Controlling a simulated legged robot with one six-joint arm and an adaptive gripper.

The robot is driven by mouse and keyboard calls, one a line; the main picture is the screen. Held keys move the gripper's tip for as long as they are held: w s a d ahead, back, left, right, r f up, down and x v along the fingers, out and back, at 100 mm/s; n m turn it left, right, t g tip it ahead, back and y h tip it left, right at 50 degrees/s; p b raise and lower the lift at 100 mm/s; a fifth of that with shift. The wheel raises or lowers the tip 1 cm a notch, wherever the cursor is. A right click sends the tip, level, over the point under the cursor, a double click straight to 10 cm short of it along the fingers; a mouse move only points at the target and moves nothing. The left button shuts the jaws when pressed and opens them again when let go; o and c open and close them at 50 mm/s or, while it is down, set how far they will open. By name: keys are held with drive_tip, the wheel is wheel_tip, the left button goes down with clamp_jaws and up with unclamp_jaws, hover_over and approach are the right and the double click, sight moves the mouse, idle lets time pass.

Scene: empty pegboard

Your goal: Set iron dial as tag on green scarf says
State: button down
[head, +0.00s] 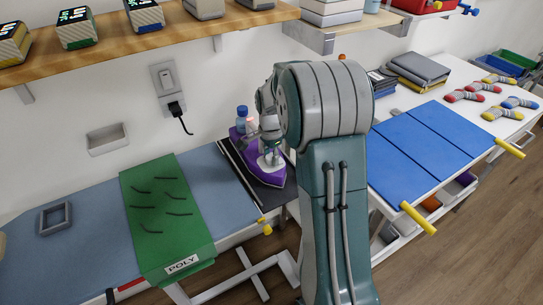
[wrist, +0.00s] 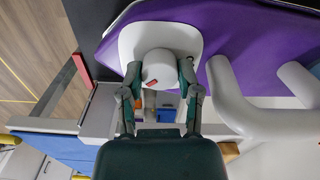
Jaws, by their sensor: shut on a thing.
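The green scarf (head: 158,225) with dark wavy lines lies over the blue-grey ironing surface. Its white tag (head: 181,264) at the front edge reads POLY. The purple iron (head: 276,178) rests on a dark pad to the right of the scarf, partly behind my arm. In the wrist view, the iron's purple body (wrist: 255,40) carries a white round dial (wrist: 158,67) with a red mark. My gripper (wrist: 159,76) is shut on the dial, one finger on each side. Any setting marks around the dial are too small to read.
The iron's white handle (wrist: 255,105) stands close on the right in the wrist view. A wooden shelf (head: 110,45) runs above. A white table with a blue folding board (head: 425,150) and socks is at the right.

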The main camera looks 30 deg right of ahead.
drive_tip(key=shift+a+f, duration=0.1)
drive_tip(key=shift+f, duration=0.05)
drive_tip(key=shift+c, duration=2.3)
unclamp_jaws()
drive_tip(key=shift+o, duration=0.8)
drive_tip(key=shift+a, duration=0.1)
drive_tip(key=shift+n, duration=0.3)
